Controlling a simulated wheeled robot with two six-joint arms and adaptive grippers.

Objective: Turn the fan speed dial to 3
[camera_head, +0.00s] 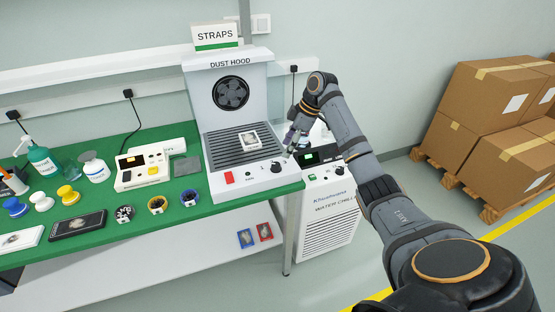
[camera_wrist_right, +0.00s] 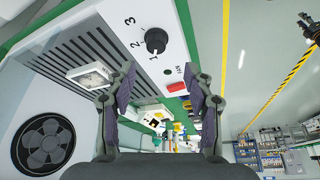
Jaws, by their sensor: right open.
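The fan speed dial (camera_wrist_right: 156,40) is a round black knob on the white front panel of the dust hood (camera_head: 228,75). The numbers 1, 2 and 3 run around one side of it. Its pointer seems to face the 1. In the head view the dial (camera_head: 276,167) sits at the right of the panel. My right gripper (camera_head: 290,143) is above the panel's right end, close to the dial but apart from it. In the wrist view the right gripper's two purple-padded fingers (camera_wrist_right: 166,82) are spread with nothing between them. My left gripper is not in view.
A red switch (camera_head: 229,177) is on the same panel. A small white box (camera_head: 249,140) lies on the hood's grille. A water chiller (camera_head: 328,208) stands right of the green bench. Jars, bottles and small devices stand left of the hood. Boxes (camera_head: 490,100) on a pallet are far right.

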